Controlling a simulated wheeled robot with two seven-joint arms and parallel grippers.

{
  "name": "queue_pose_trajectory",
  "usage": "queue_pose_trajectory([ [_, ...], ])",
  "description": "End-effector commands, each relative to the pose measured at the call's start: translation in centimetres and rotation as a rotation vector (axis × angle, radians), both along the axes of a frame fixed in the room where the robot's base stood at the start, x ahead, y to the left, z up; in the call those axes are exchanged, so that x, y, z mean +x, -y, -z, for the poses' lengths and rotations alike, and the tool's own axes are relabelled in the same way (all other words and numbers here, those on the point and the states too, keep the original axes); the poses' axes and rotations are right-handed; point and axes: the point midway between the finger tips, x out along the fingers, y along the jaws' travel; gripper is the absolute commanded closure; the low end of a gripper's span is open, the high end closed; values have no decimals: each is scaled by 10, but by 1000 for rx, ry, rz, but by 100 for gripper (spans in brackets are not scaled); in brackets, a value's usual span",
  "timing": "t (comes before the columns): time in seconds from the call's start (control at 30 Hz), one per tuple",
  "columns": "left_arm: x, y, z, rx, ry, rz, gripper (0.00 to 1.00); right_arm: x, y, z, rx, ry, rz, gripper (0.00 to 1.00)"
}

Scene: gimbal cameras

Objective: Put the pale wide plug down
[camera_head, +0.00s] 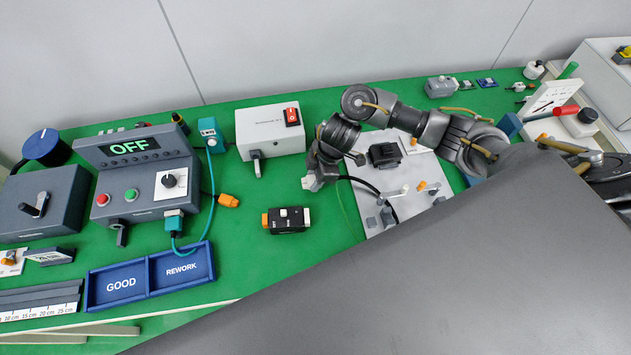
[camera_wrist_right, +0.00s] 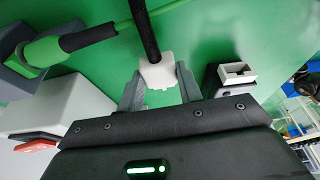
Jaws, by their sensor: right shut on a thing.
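The pale wide plug (camera_wrist_right: 158,73) is white and sits between the two fingers of my right gripper (camera_wrist_right: 160,88) in the right wrist view, with a black cable running up from it. In the head view my right gripper (camera_head: 314,180) holds the plug (camera_head: 311,184) over the green bench, left of the white board. I cannot tell whether the plug touches the mat. My left gripper is not in view.
A black block with orange and white ends (camera_head: 287,220) lies just in front of the gripper. A white box with a red switch (camera_head: 270,131) stands behind. The white board (camera_head: 402,180) carries parts at right. Blue GOOD and REWORK trays (camera_head: 150,278) stand front left. Green mat between is clear.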

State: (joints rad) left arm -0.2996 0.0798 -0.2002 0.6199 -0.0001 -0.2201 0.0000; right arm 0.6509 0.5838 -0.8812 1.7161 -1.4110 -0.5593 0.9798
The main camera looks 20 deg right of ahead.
Motion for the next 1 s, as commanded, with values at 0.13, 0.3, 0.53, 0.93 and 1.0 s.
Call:
queue_pose_trajectory([
  [0.13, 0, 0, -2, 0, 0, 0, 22, -2, 0, 20, -2, -6, 0, 92],
  [0.3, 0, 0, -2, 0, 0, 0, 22, -2, 0, 23, -2, -2, -2, 92],
  [0.53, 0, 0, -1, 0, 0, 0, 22, -2, 0, 26, -1, -3, -1, 92],
  [0.93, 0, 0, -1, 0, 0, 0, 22, -2, 0, 26, -2, -2, -2, 43],
  [1.0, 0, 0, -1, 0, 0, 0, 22, -2, 0, 26, -2, -2, -2, 43],
])
